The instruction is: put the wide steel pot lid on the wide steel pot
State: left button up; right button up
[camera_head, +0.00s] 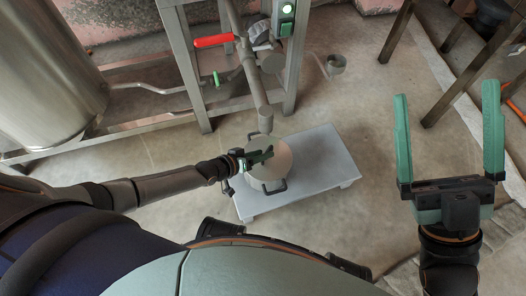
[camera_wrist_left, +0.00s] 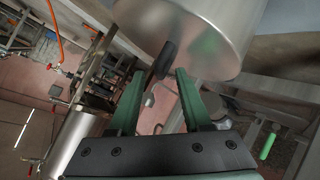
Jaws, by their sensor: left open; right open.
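The wide steel pot (camera_head: 268,179) stands upright on the low grey platform, with black side handles. Its top shows as a pale flat disc, which appears to be the wide steel pot lid (camera_head: 284,158); I cannot tell how exactly it sits. My left gripper (camera_head: 265,155) is open above this disc and hides part of it. In the left wrist view a large steel surface (camera_wrist_left: 225,25) fills the top, and a black handle (camera_wrist_left: 163,60) stands between the open fingers (camera_wrist_left: 155,80). My right gripper (camera_head: 447,130) is open, empty and raised at the right, far from the pot.
The grey platform (camera_head: 325,165) has free room right of the pot. A pipe outlet (camera_head: 265,118) comes down close behind the pot, from a steel frame (camera_head: 190,75) with a red lever (camera_head: 213,41). A large steel tank (camera_head: 45,80) stands at left. Floor right of the platform is clear.

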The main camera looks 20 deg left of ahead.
pick_arm(q)
jog(key=p+v, duration=0.5)
jog(key=v, duration=0.6)
pick_arm(e)
notch_tip(320, 180, up, 7)
jog(key=shift+s+d+t, duration=0.25)
jog(key=shift+d+t, duration=0.05)
jog(key=shift+d, duration=0.1)
pick_arm(q)
jog(key=shift+s+a+r, duration=0.1)
jog(key=shift+r, duration=0.05)
pick_arm(e)
jog(key=shift+r, duration=0.1)
pick_arm(q)
jog(key=shift+s, duration=0.1)
